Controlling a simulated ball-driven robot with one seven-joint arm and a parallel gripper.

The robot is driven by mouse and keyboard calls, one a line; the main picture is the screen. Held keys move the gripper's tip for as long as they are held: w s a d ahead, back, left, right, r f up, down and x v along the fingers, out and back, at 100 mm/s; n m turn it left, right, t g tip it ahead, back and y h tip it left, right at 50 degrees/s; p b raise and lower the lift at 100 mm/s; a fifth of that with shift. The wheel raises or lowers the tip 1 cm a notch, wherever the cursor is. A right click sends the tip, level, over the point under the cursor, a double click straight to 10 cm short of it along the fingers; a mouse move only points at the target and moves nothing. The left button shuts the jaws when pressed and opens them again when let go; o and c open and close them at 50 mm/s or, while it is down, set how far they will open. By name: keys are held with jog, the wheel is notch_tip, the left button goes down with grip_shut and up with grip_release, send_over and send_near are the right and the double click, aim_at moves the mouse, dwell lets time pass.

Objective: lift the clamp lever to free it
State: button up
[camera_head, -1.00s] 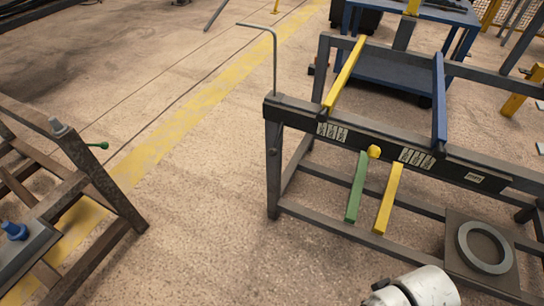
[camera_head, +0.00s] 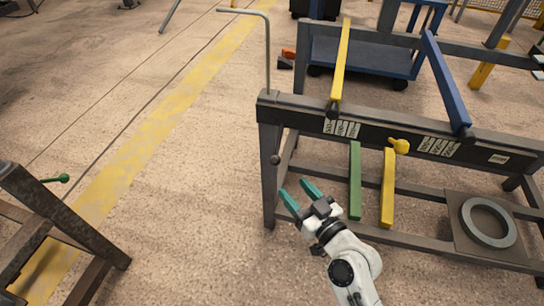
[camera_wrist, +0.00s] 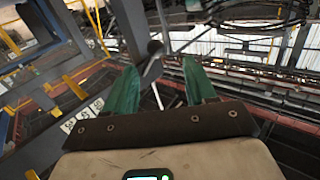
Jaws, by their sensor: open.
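My gripper (camera_head: 295,189) is open and empty, its two teal fingers in front of the rack's left end. A dark round knob (camera_head: 275,160) sits on the rack's left post, just beyond the fingertips. A yellow-knobbed lever (camera_head: 399,146) sticks out of the rack's front rail, right of my gripper. I cannot tell from the frames which of these is the clamp lever.
The dark rack (camera_head: 300,105) carries yellow, green and blue bars; a bent rod (camera_head: 267,55) rises from its left end. A grey ring (camera_head: 488,222) lies at lower right. Another rack (camera_head: 55,215) with a green lever (camera_head: 56,179) stands left. Floor between the racks is clear.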

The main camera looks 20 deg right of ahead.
aim_at(278, 164)
jog(key=shift+t, duration=0.3)
jog(key=w+p, duration=0.1)
jog(key=w, duration=0.2)
jog(key=w+a, duration=0.1)
jog(key=w, duration=0.3)
jog(key=w+p, duration=0.1)
jog(key=w, duration=0.3)
jog(key=shift+w+a+r+p, duration=0.2)
jog(key=shift+p, duration=0.1)
grip_shut()
